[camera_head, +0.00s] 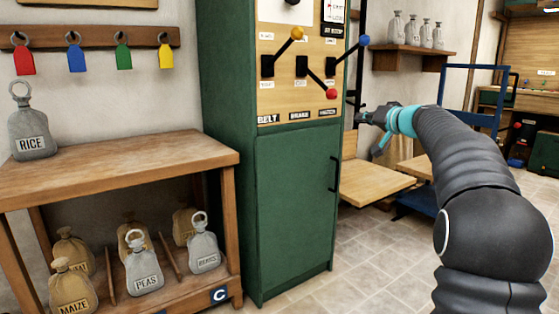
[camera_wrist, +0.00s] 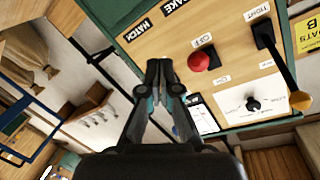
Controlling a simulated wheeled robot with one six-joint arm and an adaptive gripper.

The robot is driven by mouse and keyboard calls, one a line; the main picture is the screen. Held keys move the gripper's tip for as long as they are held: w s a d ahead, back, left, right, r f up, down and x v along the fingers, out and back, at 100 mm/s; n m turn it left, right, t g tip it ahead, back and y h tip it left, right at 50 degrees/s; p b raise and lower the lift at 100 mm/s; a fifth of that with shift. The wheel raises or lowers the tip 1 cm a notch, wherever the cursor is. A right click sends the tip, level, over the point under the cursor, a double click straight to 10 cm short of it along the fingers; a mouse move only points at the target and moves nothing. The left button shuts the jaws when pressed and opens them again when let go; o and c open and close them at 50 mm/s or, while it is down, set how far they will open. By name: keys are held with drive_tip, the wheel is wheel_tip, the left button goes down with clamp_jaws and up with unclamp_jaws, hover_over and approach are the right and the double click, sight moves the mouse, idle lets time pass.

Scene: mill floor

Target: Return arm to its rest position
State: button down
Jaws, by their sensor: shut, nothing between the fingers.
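My gripper (camera_head: 366,116) is shut and empty, held in the air to the right of the green cabinet (camera_head: 297,200), with my arm reaching in from the right. In the wrist view my gripper (camera_wrist: 162,68) has its fingertips together in front of the lever panel (camera_wrist: 228,72). The yellow-knobbed lever (camera_head: 286,45) points up and right. The red-knobbed lever (camera_head: 320,83) points down and right. The blue-knobbed lever (camera_head: 351,52) points up and right. In the wrist view the red knob (camera_wrist: 198,62) shows apart from the fingers, and the fingers partly cover the panel's edge.
A wooden bench (camera_head: 130,165) at the left holds a grey RICE sack (camera_head: 33,135), with several sacks on its lower shelf. Coloured tags hang on a wall rack (camera_head: 90,37). A wooden table (camera_head: 372,185) stands behind my arm. The tiled floor (camera_head: 335,255) in front is clear.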

drive_tip(key=s+f+m+g+h, duration=0.15)
drive_tip(key=s+f+g, duration=0.25)
drive_tip(key=f, duration=0.9)
drive_tip(key=s+a+f+g+p, duration=0.1)
drive_tip(key=s+a+f+g, duration=0.15)
drive_tip(key=s, duration=0.35)
drive_tip(key=s+a+f+g+p, duration=0.1)
drive_tip(key=s+a+f, duration=0.2)
drive_tip(key=s, duration=0.3)
drive_tip(key=s+a+f+n+g+h+p, duration=0.1)
drive_tip(key=s+a+f+g+h+p, duration=0.15)
drive_tip(key=s, duration=1.35)
drive_tip(key=s+a+f+n+g+h+p, duration=0.1)
drive_tip(key=s+a+n+h+p, duration=0.2)
drive_tip(key=s, duration=1.3)
drive_tip(key=shift+m+t+y, duration=0.25)
drive_tip(key=shift+t+y, duration=0.05)
drive_tip(key=shift+t, duration=0.4)
drive_tip(key=r+p, duration=0.1)
drive_tip(key=s+a+r+p, duration=0.1)
drive_tip(key=r, duration=0.1)
drive_tip(key=s+r+p, duration=0.1)
drive_tip(key=shift+s+a+r, duration=0.15)
drive_tip(key=shift+s+a, duration=0.1)
drive_tip(key=shift+a, duration=0.05)
